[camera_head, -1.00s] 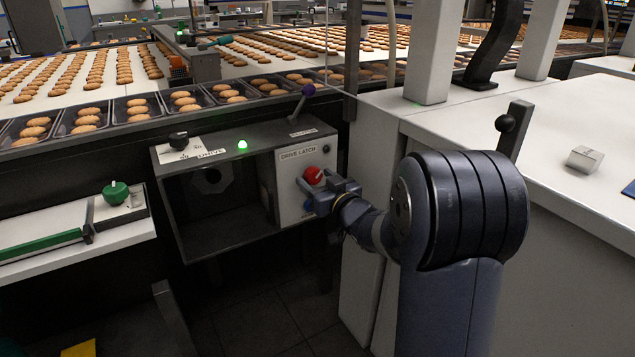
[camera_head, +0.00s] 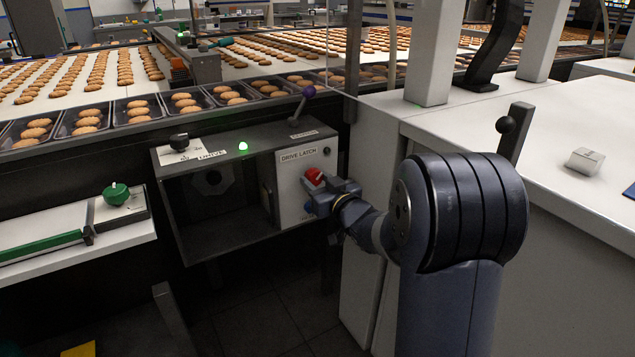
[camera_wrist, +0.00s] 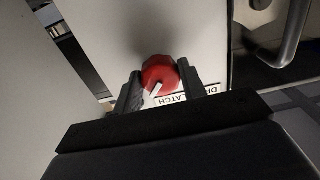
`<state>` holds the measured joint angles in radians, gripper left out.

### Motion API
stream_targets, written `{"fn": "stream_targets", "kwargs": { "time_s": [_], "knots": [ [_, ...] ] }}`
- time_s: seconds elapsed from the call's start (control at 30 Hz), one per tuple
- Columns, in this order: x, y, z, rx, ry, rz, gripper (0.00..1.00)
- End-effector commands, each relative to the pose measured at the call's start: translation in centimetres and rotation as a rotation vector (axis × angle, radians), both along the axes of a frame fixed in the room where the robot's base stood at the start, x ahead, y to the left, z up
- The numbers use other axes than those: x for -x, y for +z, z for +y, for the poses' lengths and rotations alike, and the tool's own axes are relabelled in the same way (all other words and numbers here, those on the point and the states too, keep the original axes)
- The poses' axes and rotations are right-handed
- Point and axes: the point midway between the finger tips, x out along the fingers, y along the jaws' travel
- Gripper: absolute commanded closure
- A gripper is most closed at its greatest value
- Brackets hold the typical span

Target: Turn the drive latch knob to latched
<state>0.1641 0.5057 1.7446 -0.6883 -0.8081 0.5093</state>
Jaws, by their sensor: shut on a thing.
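The red drive latch knob (camera_head: 314,176) is on the light panel (camera_head: 291,205) under the label "DRIVE LATCH" (camera_head: 298,154). My gripper (camera_head: 322,190) is at the knob from the right and is shut on it. In the wrist view the red knob (camera_wrist: 160,75) sits between the two dark fingers of my gripper (camera_wrist: 160,88). A white pointer line shows on the knob. The label (camera_wrist: 185,98) is partly hidden behind my gripper there.
A white counter (camera_head: 560,150) stands to the right. Biscuit trays (camera_head: 130,110) lie behind.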

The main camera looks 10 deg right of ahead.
Motion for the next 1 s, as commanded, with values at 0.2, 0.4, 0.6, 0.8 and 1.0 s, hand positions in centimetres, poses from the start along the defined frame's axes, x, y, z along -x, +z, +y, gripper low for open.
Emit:
{"fn": "stream_targets", "kwargs": {
  "time_s": [0.2, 0.4, 0.6, 0.8, 1.0],
  "knots": [
    [-0.02, -0.16, -0.03, 0.067, 0.000, -0.023, 0.83],
    [-0.04, -0.27, -0.04, 0.199, 0.001, -0.067, 0.83],
    [-0.03, -0.28, -0.08, 0.364, 0.001, -0.120, 0.83],
    [-0.05, -0.21, -0.10, 0.519, 0.000, -0.170, 0.83],
    [-0.06, -0.16, -0.12, 0.640, 0.001, -0.208, 0.83]
  ]
}}
